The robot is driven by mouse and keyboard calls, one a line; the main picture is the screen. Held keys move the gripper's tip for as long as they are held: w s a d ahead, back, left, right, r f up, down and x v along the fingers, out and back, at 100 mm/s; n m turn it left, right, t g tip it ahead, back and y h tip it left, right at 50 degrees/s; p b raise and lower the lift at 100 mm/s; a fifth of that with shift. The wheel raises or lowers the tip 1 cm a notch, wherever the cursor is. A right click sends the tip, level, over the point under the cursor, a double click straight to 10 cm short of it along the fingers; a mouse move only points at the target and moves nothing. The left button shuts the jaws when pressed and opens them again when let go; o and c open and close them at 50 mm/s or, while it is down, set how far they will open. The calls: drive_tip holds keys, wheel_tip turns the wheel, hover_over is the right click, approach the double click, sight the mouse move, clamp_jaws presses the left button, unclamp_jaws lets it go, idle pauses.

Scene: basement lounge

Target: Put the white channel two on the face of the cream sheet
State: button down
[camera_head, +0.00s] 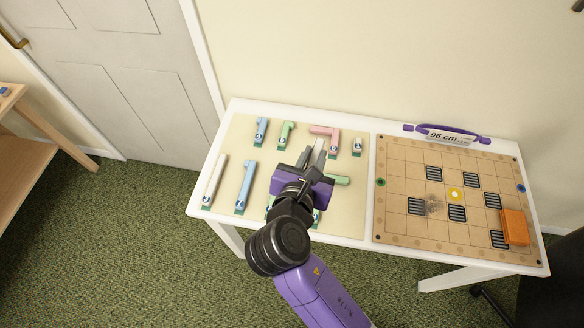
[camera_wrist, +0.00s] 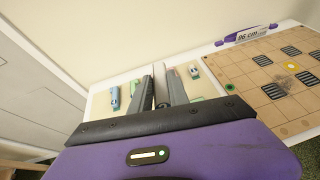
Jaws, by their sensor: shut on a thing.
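My gripper (camera_head: 311,160) is above the middle of the cream sheet (camera_head: 347,220) on the left half of the white table. It is shut on a pale channel, whose narrow whitish strip shows between the fingers in the wrist view (camera_wrist: 161,90). Its number is not readable. A long white channel (camera_head: 215,180) stands at the sheet's left side and a short white one (camera_head: 358,146) at its back right. Blue channels (camera_head: 246,185), green ones (camera_head: 286,133) and a pink bent one (camera_head: 326,135) are also on the sheet. My gripper and arm hide the middle and front of it.
A tan grid board (camera_head: 400,230) with black striped squares, a yellow tile (camera_head: 455,194) and an orange block (camera_head: 515,227) lies on the right. A purple-handled "96 cm" tag (camera_head: 446,135) is at its back edge. The wall is close behind the table.

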drive_tip(key=shift+n+t+y, duration=0.4)
drive_tip(key=shift+n+y, duration=0.3)
drive_tip(key=shift+n, duration=0.1)
drive_tip(key=a+f, duration=0.1)
drive_tip(key=f, duration=0.5)
drive_tip(key=a+f+b, duration=0.1)
drive_tip(key=f, duration=0.5)
drive_tip(key=a+f+b, duration=0.1)
drive_tip(key=f, duration=0.6)
drive_tip(key=shift+w, duration=0.25)
drive_tip(key=shift+f, duration=0.2)
drive_tip(key=c, duration=1.3)
unclamp_jaws()
drive_tip(key=shift+o, duration=0.2)
drive_tip(key=shift+r, duration=0.1)
drive_tip(key=shift+s+r, duration=0.1)
drive_tip(key=shift+s, duration=0.05)
drive_tip(key=v, duration=1.1)
drive_tip(key=shift+s+r, duration=0.15)
drive_tip(key=shift+s, duration=0.15)
